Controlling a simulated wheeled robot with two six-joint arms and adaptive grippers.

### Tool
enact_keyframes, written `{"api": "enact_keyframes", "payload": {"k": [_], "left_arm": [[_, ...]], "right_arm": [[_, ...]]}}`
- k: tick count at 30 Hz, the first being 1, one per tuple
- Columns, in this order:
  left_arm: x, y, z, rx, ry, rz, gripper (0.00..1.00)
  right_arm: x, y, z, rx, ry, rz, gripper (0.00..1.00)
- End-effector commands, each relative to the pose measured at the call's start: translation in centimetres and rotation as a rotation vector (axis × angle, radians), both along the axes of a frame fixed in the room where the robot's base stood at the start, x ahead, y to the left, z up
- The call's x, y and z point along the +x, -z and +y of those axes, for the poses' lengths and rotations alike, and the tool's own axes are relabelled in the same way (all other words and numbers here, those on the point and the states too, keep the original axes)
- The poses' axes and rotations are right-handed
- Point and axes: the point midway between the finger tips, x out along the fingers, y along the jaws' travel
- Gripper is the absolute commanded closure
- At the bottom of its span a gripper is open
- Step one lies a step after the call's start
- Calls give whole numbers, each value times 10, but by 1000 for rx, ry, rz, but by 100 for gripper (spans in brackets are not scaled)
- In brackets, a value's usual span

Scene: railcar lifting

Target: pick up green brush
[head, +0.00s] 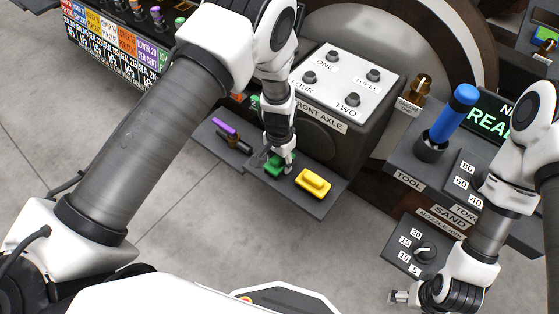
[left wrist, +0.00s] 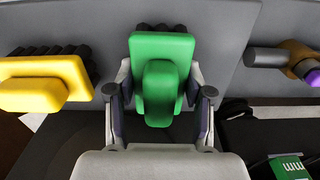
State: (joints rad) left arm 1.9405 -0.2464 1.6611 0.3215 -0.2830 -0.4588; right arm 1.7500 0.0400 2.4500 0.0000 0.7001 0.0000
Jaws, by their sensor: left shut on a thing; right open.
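The green brush (head: 274,163) is on the dark shelf (head: 315,207) below the box labelled FRONT AXLE. It has a green block body and dark bristles, and in the left wrist view the green brush (left wrist: 160,72) is between the two fingers. My left gripper (head: 283,165) reaches down from above and is shut on it. The left gripper (left wrist: 160,100) also shows in its own wrist view. I cannot tell whether the brush still touches the shelf. My right gripper (head: 402,297) is open and empty at the bottom right, below the nozzle dial panel.
A yellow brush (head: 313,184) lies just right of the green one; it also shows in the left wrist view (left wrist: 45,83). A purple-handled tool (head: 226,128) lies to the left. The FRONT AXLE box (head: 340,85) with several knobs stands behind. A blue-handled tool (head: 454,112) stands at right.

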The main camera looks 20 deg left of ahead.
Motion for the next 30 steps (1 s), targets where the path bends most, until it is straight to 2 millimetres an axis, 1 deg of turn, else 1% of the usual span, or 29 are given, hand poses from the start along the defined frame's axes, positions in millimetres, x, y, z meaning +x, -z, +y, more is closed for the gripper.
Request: {"api": "enact_keyframes", "payload": {"k": [5, 8, 11, 13, 14, 15, 18, 30], "left_arm": [[0, -4, 0, 0, 0, 0, 88], [0, -13, 0, 0, 0, 0, 88], [0, -30, 0, 0, 0, -1, 88], [0, -48, 0, 0, 0, -1, 88], [-4, -52, -2, 0, 1, 3, 88], [-13, -52, -6, -1, 2, 7, 88], [-31, -54, -13, 1, 1, 5, 88], [-71, -53, -31, -1, 1, 4, 88]], "right_arm": [[0, -4, 0, 0, 0, 0, 23], [0, -14, 0, 0, 0, 0, 23], [0, -31, 0, 0, 0, 0, 23], [0, -51, 0, 0, 0, 0, 23], [0, -61, 0, 0, 0, 0, 23], [0, -74, 0, 0, 0, 0, 23], [0, -104, 0, 0, 0, -1, 23], [0, -189, 0, 0, 0, 0, 23]]}}
